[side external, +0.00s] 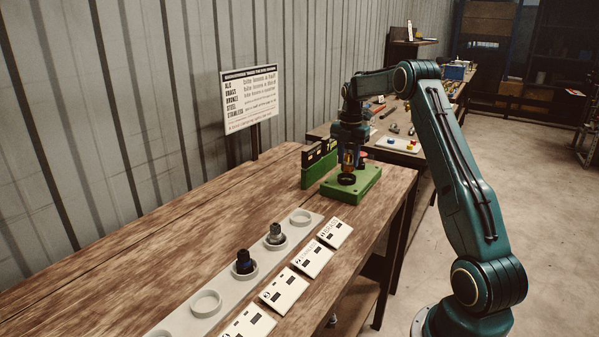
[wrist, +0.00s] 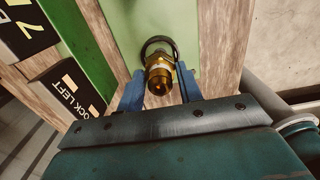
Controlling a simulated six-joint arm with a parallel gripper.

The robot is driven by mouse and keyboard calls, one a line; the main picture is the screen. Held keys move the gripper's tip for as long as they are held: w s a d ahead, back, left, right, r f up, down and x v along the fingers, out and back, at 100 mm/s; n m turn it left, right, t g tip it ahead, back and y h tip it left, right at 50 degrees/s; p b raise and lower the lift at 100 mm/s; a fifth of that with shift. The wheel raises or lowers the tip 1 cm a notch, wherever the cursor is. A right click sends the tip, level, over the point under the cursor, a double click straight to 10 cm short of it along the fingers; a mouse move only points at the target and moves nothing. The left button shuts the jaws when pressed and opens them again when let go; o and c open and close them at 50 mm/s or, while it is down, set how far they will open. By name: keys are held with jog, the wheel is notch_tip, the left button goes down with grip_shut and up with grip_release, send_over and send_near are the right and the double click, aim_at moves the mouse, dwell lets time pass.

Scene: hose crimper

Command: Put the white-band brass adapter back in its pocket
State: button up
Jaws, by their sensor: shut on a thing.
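The brass adapter (wrist: 159,76) is between the blue fingers of my gripper (wrist: 160,92) in the wrist view, with a pale ring around its body. My gripper (side external: 349,166) is shut on it, over the green fixture (side external: 367,188) in the side view. A black ring (wrist: 153,43) lies behind the adapter on the green plate; whether the adapter touches it I cannot tell. The pale pocket strip (side external: 224,287) runs along the bench, with an empty far pocket (side external: 300,216) and an empty nearer pocket (side external: 206,303).
A silver fitting (side external: 276,234) and a dark fitting (side external: 244,263) stand in the pockets between. White label cards (side external: 284,290) lie along the bench's front edge. A green upright block (side external: 318,165) stands left of the fixture. A sign (side external: 251,99) stands behind. The bench's left side is clear.

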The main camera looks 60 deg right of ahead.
aim_at(348, 154)
jog(key=shift+r, duration=1.7)
jog(key=w+a+f+n, duration=0.1)
jog(key=a+n, duration=0.1)
jog(key=a, duration=0.9)
jog(key=w+a+f+n, duration=0.1)
jog(key=w+a+n, duration=0.1)
jog(key=a, duration=1)
jog(key=shift+f, duration=0.3)
jog(key=shift+f, duration=0.25)
jog(key=shift+f, duration=3.3)
